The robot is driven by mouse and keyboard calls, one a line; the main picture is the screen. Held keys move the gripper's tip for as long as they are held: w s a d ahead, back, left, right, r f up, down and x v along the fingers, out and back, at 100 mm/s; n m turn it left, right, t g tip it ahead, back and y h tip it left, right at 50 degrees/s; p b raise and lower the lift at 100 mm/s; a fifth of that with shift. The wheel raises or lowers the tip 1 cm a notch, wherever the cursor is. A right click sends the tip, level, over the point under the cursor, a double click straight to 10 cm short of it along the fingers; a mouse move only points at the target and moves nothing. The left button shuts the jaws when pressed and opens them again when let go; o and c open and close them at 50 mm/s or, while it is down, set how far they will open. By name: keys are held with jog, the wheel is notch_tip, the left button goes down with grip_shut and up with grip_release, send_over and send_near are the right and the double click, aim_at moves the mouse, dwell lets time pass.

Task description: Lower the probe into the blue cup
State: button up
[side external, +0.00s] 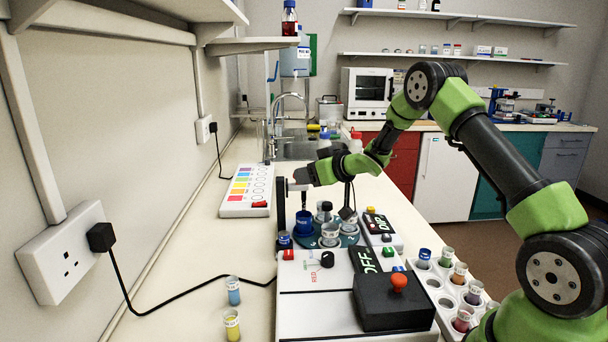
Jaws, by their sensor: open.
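The blue cup (304,224) stands upright on the left of a teal round carousel (352,240), among several pale cups. A thin dark probe (304,199) hangs upright just above the blue cup, beside a black upright post (282,213). I cannot tell whether the probe's tip is inside the cup's rim. My gripper (298,184) is at the top of the probe and post, above the blue cup. It is open; its fingers are small and partly hidden, and I cannot tell whether they touch the probe holder.
A white control box (315,312) with a black joystick unit (396,303) stands in front. A tube rack (447,290) is at the right. Two loose vials (233,291) stand front left near a black cable. Bare bench lies at the left.

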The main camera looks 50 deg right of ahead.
jog(key=shift+x, duration=1.25)
grip_shut()
jog(key=shift+f, duration=2.9)
grip_release()
jog(key=shift+s+r, duration=0.1)
jog(key=shift+s, duration=0.05)
